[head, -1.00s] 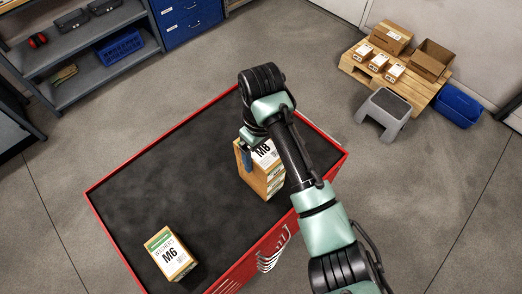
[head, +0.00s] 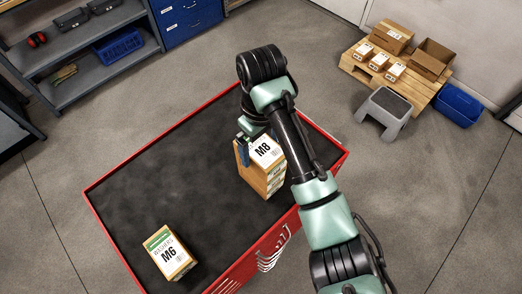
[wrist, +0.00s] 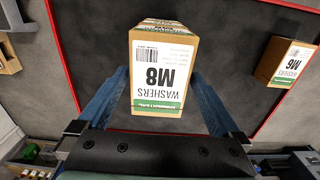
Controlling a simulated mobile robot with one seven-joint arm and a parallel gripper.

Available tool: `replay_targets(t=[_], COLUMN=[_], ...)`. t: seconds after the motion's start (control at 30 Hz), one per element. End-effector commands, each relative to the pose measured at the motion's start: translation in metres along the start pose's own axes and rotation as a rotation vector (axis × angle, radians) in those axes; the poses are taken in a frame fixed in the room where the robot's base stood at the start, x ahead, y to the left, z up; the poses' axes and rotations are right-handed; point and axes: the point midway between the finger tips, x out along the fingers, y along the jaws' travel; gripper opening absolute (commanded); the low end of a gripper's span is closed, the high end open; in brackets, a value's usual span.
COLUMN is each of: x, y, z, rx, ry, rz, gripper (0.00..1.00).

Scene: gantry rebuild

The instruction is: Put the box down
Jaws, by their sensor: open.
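The M8 washers box (head: 265,151) is a cardboard box with a white and green label. It stands on the dark top of the red tool cart (head: 188,128), seemingly stacked on another cardboard box (head: 274,182). In the wrist view the M8 box (wrist: 160,75) lies between the two blue fingers of my gripper (wrist: 163,82). The fingers are spread, with a gap showing on each side of the box. In the head view my gripper (head: 246,143) is at the box's left upper edge, partly hidden by my arm.
An M6 washers box (head: 169,254) stands near the cart's front left corner. The cart top between is clear. A pallet with boxes (head: 397,77), a grey step stool (head: 384,114) and a blue bin (head: 458,105) stand at right. Shelves (head: 85,50) are at upper left.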

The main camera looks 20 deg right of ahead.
Motion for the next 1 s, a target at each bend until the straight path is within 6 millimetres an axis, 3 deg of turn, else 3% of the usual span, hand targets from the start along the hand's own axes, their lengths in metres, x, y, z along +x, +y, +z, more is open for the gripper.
replay_targets(t=[0.1, 0.3, 0.5, 0.73, 0.87, 0.97, 1.0], x=[-0.033, -0.070, -0.089, -0.094, -0.116, -0.166, -0.195], y=[0.001, 0.002, 0.001, -0.001, -0.016, -0.041, -0.053], z=[0.000, 0.000, 0.000, -0.004, -0.047, -0.106, -0.130], rx=[0.001, 0.002, 0.001, -0.002, -0.032, -0.060, -0.068], ry=[0.002, 0.000, 0.000, 0.016, 0.179, 0.454, 0.591], rz=[0.004, 0.004, 0.002, 0.004, 0.051, 0.113, 0.138], gripper=[1.00, 1.00, 1.00, 1.00, 1.00, 1.00, 1.00])
